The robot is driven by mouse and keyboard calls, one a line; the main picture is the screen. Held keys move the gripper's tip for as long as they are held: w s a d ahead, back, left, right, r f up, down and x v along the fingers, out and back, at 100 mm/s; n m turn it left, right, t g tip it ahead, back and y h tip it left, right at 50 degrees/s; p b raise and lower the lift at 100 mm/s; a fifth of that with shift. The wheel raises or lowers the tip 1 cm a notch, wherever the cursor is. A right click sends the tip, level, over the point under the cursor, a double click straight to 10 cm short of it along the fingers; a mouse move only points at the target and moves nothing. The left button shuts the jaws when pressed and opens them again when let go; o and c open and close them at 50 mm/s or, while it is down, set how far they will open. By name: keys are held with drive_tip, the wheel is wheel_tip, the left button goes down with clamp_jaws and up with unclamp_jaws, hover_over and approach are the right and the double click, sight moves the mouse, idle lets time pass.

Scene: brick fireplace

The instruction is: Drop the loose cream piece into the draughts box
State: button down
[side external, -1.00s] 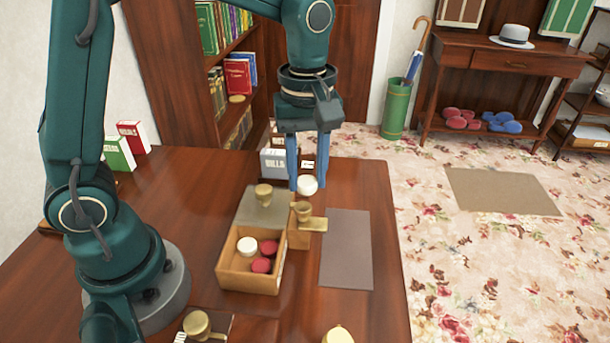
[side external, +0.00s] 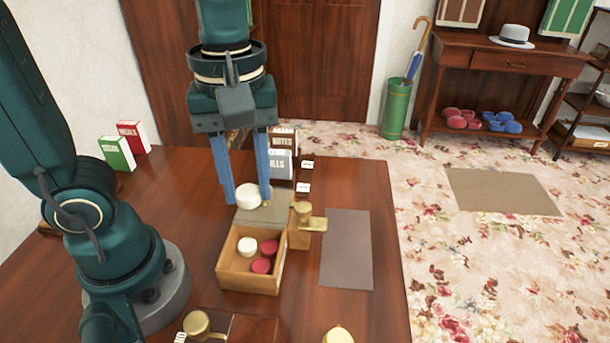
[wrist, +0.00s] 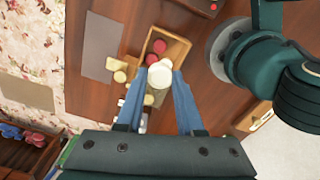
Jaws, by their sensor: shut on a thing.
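My gripper (side external: 247,196) is shut on the loose cream piece (side external: 248,194), a round disc held between the two blue fingers. In the wrist view the cream piece (wrist: 160,75) sits between the fingertips. The draughts box (side external: 246,283) is an open wooden box on the table, with one cream piece (side external: 247,246) and red pieces (side external: 262,265) inside. Its grey-brown lid part (side external: 262,216) covers the back end. The held piece is above that back part, behind the open compartment in the side view. The box also shows in the wrist view (wrist: 183,48), partly hidden by the held piece.
A brass-topped wooden block (side external: 302,228) stands right of the box, beside a grey mat (side external: 346,250). Card-like boxes (side external: 280,163) stand behind. Green (side external: 117,154) and red (side external: 133,136) boxes stand at the back left. A brass-knobbed object (side external: 199,324) is at the front.

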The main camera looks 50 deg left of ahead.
drive_tip(key=shift+f, duration=2.9)
drive_tip(key=shift+c, duration=2.2)
unclamp_jaws()
drive_tip(key=shift+r, duration=2.6)
drive_tip(key=shift+w, duration=0.1)
